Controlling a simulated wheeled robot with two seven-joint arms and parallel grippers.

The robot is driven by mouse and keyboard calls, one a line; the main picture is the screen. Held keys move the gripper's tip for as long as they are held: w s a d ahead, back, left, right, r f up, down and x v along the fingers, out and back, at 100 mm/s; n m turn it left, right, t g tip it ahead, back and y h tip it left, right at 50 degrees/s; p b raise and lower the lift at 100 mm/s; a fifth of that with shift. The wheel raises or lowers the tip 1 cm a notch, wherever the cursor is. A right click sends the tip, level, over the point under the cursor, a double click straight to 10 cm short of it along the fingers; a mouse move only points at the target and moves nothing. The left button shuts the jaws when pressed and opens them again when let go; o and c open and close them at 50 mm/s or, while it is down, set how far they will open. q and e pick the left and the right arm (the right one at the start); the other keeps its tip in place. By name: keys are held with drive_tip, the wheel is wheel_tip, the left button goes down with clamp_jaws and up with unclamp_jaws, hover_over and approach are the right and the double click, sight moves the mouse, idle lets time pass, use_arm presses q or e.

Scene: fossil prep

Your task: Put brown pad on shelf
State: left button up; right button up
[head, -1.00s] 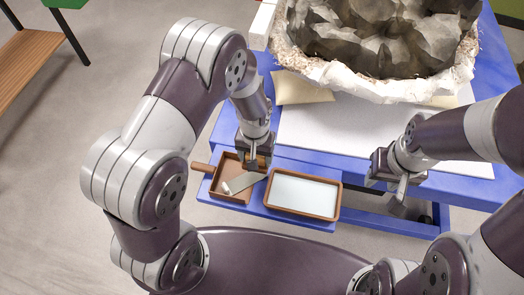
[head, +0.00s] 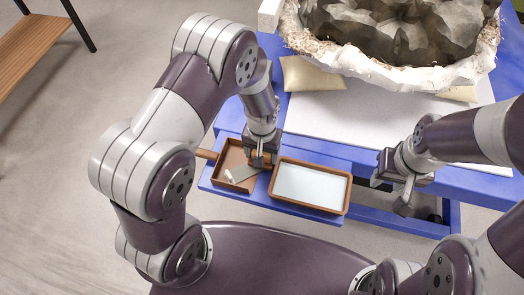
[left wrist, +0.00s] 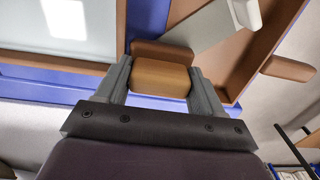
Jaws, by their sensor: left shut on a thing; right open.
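My left gripper (head: 262,160) is shut on a small brown block (left wrist: 160,78), which looks like the brown pad. In the left wrist view the block sits between both fingers. In the head view the gripper covers most of it, over the right edge of a brown tray (head: 224,160). A blue ledge (head: 300,218), perhaps the shelf, runs along the table front under the trays. Whether the block touches anything below cannot be told. My right gripper (head: 405,195) is open and empty, right of the trays.
A grey flat tool with a white end (head: 232,176) lies in the brown tray. Beside it is a brown-rimmed tray with a pale panel (head: 310,188). A large rock in a white jacket (head: 400,75) stands behind, with tan cushions (head: 308,74). A wooden bench (head: 30,45) is far left.

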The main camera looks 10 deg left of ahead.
use_arm(q)
drive_tip(key=shift+f, duration=0.15)
drive_tip(key=o, duration=1.2)
drive_tip(key=shift+o, duration=0.2)
wheel_tip(320, 180, up, 13)
drive_tip(key=s+a+r+t+p, duration=0.1)
drive_tip(key=s+a+r+p, duration=0.3)
drive_tip(key=s+a+r, duration=0.2)
drive_tip(key=shift+s+r+m, duration=0.3)
drive_tip(key=shift+s, duration=0.85)
